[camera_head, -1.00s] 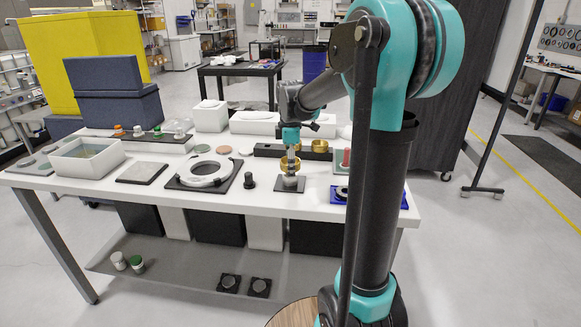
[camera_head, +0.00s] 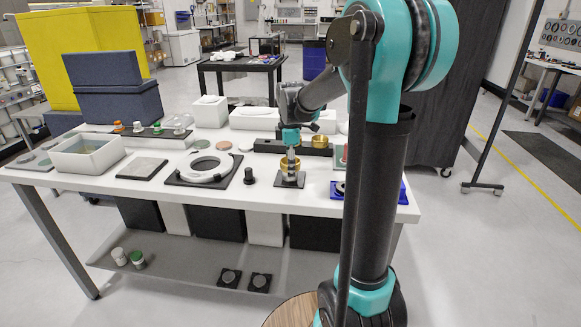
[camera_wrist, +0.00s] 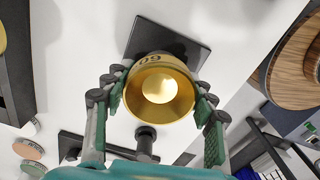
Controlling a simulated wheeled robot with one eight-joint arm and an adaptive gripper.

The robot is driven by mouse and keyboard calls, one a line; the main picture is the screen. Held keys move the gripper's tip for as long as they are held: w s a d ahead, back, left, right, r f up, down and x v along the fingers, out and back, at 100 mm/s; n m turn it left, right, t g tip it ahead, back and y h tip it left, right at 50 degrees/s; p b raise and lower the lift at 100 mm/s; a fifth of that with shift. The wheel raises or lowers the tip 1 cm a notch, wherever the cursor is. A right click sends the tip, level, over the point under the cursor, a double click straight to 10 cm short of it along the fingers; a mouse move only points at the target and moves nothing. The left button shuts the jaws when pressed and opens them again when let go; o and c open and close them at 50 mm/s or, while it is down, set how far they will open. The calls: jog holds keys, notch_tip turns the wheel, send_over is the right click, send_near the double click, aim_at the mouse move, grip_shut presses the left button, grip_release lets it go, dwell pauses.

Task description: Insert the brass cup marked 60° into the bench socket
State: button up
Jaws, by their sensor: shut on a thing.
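The brass cup marked 60 (camera_wrist: 162,90) sits between the fingers of my gripper (camera_wrist: 160,105) in the wrist view, and my gripper is shut on it. I look into its bowl; the mark is upside down near the rim. In the head view my gripper (camera_head: 290,172) points down over a small dark square plate (camera_head: 301,183) near the bench's front edge. This plate also shows behind the cup in the wrist view (camera_wrist: 148,38). The fingers and cup hide the plate's middle, so I cannot tell whether the cup touches a socket.
A black knob (camera_head: 249,176) stands left of the plate, beside a white ring on a dark base (camera_head: 205,168). Behind my gripper a dark bar (camera_head: 266,146) carries another brass cup (camera_head: 320,141). A blue tray (camera_head: 404,194) lies to the right, partly hidden by my arm.

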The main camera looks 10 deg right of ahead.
jog(key=shift+f, duration=0.2)
dwell(0.4)
jog(key=o, duration=1.3)
jog(key=shift+c, duration=0.2)
jog(key=shift+r, duration=0.1)
notch_tip(320, 180, up, 12)
